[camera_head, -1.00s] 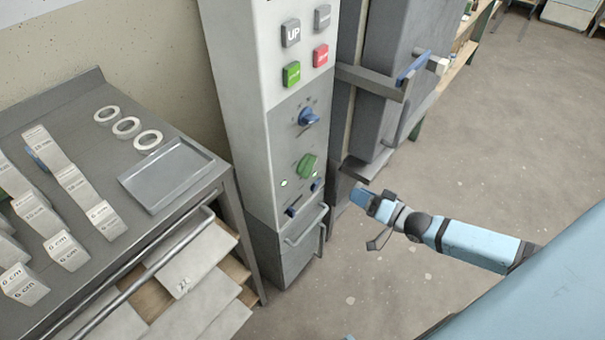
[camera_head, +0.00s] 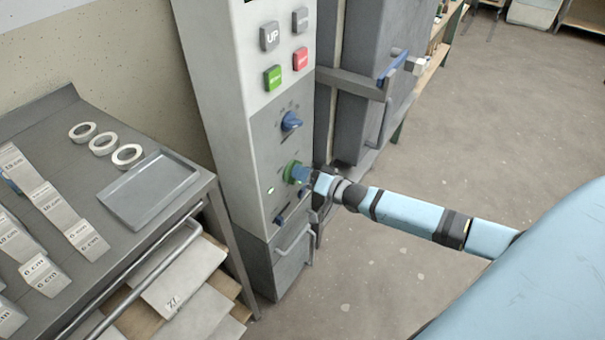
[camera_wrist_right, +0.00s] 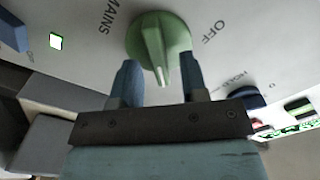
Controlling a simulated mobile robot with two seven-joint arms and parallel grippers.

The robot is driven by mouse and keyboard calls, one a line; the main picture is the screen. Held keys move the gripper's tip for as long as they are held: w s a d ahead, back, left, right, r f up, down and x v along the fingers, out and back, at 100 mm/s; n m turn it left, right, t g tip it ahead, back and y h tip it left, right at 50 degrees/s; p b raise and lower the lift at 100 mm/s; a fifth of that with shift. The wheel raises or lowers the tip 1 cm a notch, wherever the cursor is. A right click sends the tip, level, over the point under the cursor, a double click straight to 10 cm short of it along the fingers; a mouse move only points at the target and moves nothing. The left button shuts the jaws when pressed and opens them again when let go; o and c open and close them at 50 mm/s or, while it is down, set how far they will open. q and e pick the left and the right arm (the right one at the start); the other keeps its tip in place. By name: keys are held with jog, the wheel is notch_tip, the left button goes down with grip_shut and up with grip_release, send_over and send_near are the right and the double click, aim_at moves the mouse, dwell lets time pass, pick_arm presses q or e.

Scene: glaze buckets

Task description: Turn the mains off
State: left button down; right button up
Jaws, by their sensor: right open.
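The green mains knob (camera_head: 289,170) is on the front of the tall grey control cabinet. It also shows in the right wrist view (camera_wrist_right: 158,38), with "MAINS" printed on one side and "OFF" on the other. Its raised grip ridge points down toward my gripper there, not at the "OFF" label. My right gripper (camera_head: 305,174) is at the knob, open, with its two blue fingers (camera_wrist_right: 162,80) on either side of the ridge's lower end. I cannot tell whether the fingers touch it. My left gripper is out of view.
A blue knob (camera_head: 291,121) sits above the green one, and a small blue switch (camera_head: 280,219) below. A lit indicator (camera_head: 270,190) is to the left. UP (camera_head: 269,36), green (camera_head: 273,78) and red (camera_head: 300,59) buttons are higher. A grey kiln-like unit (camera_head: 362,90) stands right.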

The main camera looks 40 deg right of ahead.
jog(key=shift+w, duration=0.15)
jog(key=shift+c, duration=0.2)
grip_shut()
jog(key=shift+a, duration=0.1)
